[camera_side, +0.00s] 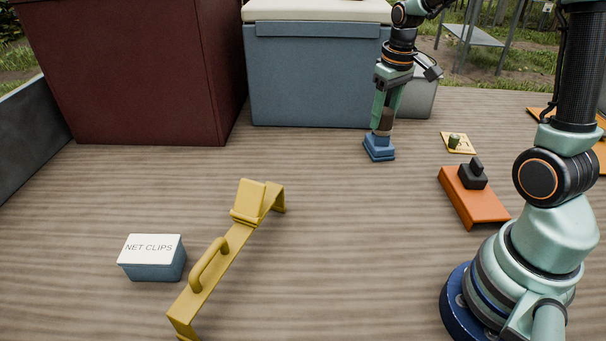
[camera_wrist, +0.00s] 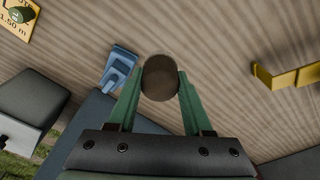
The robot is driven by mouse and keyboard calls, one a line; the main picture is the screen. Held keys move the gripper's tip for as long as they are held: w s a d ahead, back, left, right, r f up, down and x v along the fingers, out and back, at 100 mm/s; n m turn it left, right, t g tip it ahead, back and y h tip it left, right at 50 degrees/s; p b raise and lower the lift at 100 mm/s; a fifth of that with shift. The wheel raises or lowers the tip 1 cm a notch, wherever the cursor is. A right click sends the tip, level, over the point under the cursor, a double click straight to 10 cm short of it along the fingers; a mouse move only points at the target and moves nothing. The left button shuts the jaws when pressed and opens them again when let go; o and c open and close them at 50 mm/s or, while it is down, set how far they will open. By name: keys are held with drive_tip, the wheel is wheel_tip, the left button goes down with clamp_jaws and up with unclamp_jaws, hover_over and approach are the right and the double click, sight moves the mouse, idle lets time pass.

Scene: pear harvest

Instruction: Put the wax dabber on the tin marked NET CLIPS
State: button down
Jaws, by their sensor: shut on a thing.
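My gripper (camera_side: 385,122) points down at the back of the table, right of the middle, in the side view. Its green fingers are shut on a dark brown rounded thing, which looks like the wax dabber (camera_side: 387,117). In the wrist view the wax dabber (camera_wrist: 160,78) shows as a brown disc between the fingertips; the rest of it is hidden. A small blue stepped block (camera_side: 379,148) is just below it; I cannot tell whether they touch. The tin marked NET CLIPS (camera_side: 152,258), blue-grey with a bare white lid, stands at the front left.
A yellow stand with a handle (camera_side: 225,245) lies between tin and gripper. A blue cooler (camera_side: 315,80) and dark red box (camera_side: 150,75) stand behind. An orange stand (camera_side: 480,207) bears a black block (camera_side: 472,176). A yellow card (camera_side: 465,149) holds a green cylinder (camera_side: 454,141).

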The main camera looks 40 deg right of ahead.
wheel_tip(320, 180, up, 4)
drive_tip(key=shift+r, duration=0.25)
drive_tip(key=shift+w+r, duration=0.15)
drive_tip(key=shift+r, duration=0.15)
drive_tip(key=w+a+n, duration=0.3)
drive_tip(key=w+a, duration=0.7)
drive_tip(key=a, duration=0.2)
drive_tip(key=n+y, duration=0.1)
drive_tip(key=n, duration=0.6)
hover_over(161, 248)
drive_tip(key=f, duration=0.8)
drive_tip(key=shift+s+d+f, duration=0.1)
drive_tip(key=shift+s+f, duration=0.05)
drive_tip(key=shift+s, duration=0.1)
drive_tip(key=shift+f, duration=2.25)
drive_tip(key=shift+f, duration=0.15)
